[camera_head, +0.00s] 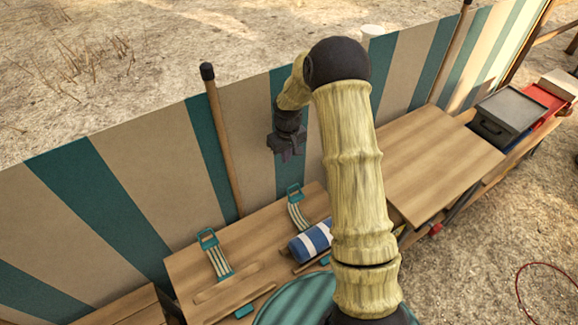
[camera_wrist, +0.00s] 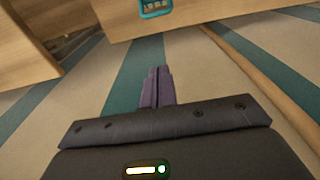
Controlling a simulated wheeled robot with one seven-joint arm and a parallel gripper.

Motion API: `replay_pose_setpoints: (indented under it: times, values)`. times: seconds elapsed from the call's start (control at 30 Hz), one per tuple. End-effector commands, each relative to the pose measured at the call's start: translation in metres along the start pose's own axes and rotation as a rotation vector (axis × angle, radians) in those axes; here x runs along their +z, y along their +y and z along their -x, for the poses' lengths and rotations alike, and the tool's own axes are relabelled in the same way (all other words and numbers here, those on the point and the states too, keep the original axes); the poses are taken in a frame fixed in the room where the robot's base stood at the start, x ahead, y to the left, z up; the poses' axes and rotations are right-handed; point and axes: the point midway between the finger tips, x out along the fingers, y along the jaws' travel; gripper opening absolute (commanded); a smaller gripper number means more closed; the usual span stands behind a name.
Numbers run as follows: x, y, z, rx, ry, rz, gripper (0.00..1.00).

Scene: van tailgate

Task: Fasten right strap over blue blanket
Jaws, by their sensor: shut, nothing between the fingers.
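The blue-and-white striped blanket (camera_head: 312,241) lies rolled on the wooden tabletop (camera_head: 275,215), partly hidden by my arm. The right strap (camera_head: 299,213), pale striped with a teal buckle, lies beside the blanket's far left end, its buckle towards the windbreak; it does not visibly cross the blanket. A similar left strap (camera_head: 216,256) lies farther left. My gripper (camera_head: 288,149) is above and beyond the table, near the striped windbreak, touching nothing. A teal buckle (camera_wrist: 154,8) shows at the top edge; I cannot tell which strap's.
The striped windbreak (camera_head: 115,195) with wooden poles (camera_head: 224,145) stands behind the table. A bare wooden board (camera_head: 440,155) lies to the right, with a grey box (camera_head: 508,114) beyond it. A small teal piece (camera_head: 243,311) lies near the front edge. A teal round surface (camera_head: 290,303) is in front.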

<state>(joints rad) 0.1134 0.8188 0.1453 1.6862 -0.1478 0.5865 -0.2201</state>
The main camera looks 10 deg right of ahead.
Motion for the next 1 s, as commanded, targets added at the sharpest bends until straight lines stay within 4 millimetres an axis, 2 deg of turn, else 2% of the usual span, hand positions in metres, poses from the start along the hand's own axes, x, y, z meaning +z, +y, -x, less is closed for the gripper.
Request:
replay_pose_setpoints:
  times: [0.6, 0.7, 1.0]
  values:
    - [0.001, -0.001, -0.096, -0.001, -0.002, 0.001, 0.0]
    - [0.013, 0.0, -0.086, 0.0, -0.001, 0.0, 0.0]
    - [0.037, 0.0, -0.079, 0.0, 0.0, 0.0, 0.0]
